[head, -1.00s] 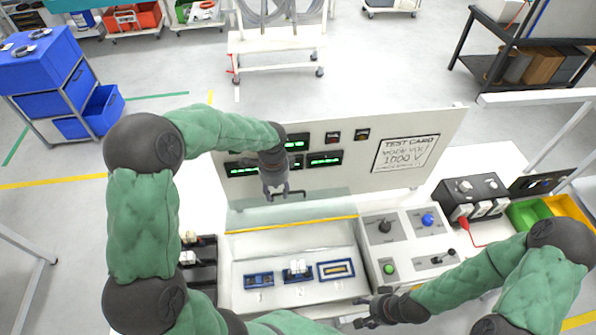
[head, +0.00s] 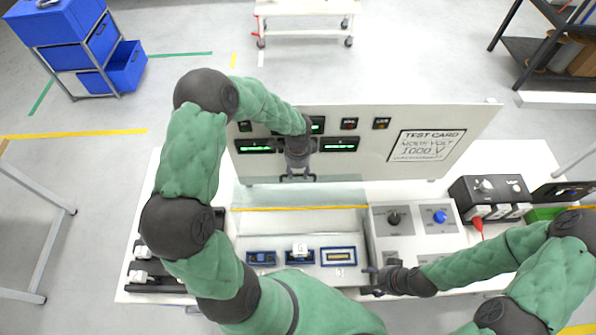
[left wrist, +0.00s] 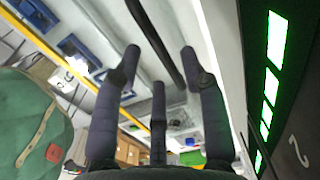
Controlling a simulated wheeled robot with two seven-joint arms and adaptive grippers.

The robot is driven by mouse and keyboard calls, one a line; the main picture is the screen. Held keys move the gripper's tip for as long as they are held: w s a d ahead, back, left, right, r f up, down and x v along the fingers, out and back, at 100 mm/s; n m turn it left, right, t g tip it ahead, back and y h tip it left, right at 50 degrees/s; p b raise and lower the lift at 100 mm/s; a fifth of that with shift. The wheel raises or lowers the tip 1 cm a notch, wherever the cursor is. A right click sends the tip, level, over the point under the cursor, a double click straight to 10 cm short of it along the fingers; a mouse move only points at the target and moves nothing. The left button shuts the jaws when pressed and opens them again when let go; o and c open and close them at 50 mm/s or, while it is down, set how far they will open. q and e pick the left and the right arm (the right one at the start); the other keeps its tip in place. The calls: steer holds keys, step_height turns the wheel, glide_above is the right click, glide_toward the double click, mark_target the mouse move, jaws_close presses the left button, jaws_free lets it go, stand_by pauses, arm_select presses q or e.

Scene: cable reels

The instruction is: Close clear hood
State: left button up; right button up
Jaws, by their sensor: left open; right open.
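The clear hood (head: 340,194) is raised at the back of the white test bench, a see-through pane in front of the upright display panel. A yellow strip (head: 300,208) runs along the bay below it. My left gripper (head: 298,178) is open at the hood's dark handle, which it mostly hides in the head view. In the left wrist view a dark bar, seemingly the handle (left wrist: 155,40), passes between the spread fingers of my left gripper (left wrist: 160,70); I cannot tell whether they touch it. My right gripper (head: 372,282) is open and empty by the bay's front right corner.
The bay holds several blue-framed fixtures (head: 338,256), one with a white tagged part. A control box (head: 410,218) with black and blue knobs stands right of it. The upright panel (head: 465,125) has green displays and a test card. Black holders (head: 150,270) sit at left.

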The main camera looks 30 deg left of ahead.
arm_select(q)
steer(key=shift+w+f, duration=0.1)
steer(key=shift+f, duration=0.6)
jaws_close()
